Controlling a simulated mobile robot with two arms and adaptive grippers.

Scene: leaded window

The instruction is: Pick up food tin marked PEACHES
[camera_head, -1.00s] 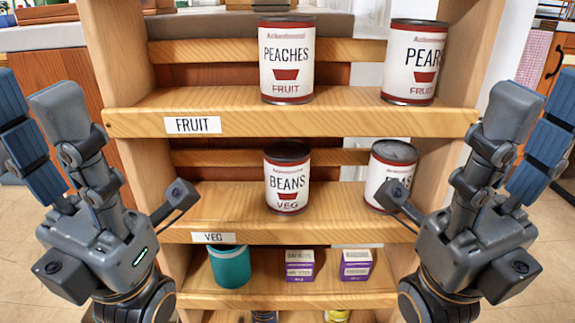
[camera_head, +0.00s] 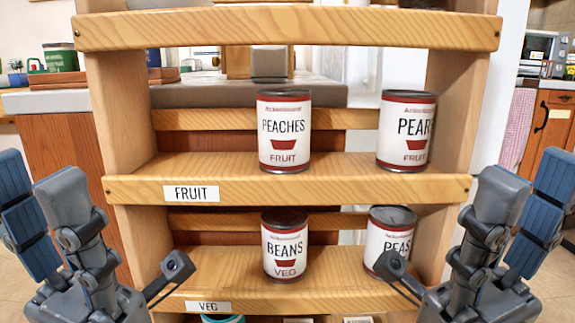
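The tin marked PEACHES (camera_head: 284,130) stands upright near the middle of the shelf labelled FRUIT (camera_head: 191,193). It is white with dark red bands and its label faces me. My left gripper (camera_head: 100,215) is at the lower left, outside the shelf unit, with its fingers spread and nothing between them. My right gripper (camera_head: 465,225) is at the lower right, also spread and empty. Both are lower than the peaches tin and well apart from it.
A PEARS tin (camera_head: 405,131) stands right of the peaches. Below, a BEANS tin (camera_head: 285,245) and a PEAS tin (camera_head: 388,240) stand on the VEG shelf (camera_head: 205,270). Wooden side posts (camera_head: 125,120) and an upper board (camera_head: 290,29) frame the opening. The FRUIT shelf's left part is clear.

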